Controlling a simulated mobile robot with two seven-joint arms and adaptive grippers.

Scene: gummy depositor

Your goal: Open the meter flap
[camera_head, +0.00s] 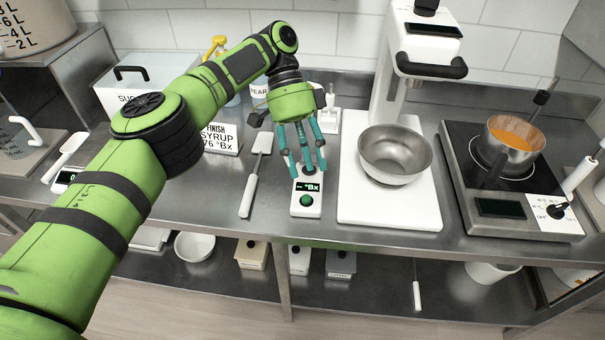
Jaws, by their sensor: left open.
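The meter (306,205) is a small white device with a "°Bx" display and a green button, lying on the steel counter. My right gripper is out of view.
A white mixer with a steel bowl (395,158) stands just right of the meter. A white-handled spatula (250,190) lies to its left. A hot plate (490,205) with a pan of orange liquid (514,140) is further right. The counter's front edge is close below the meter.

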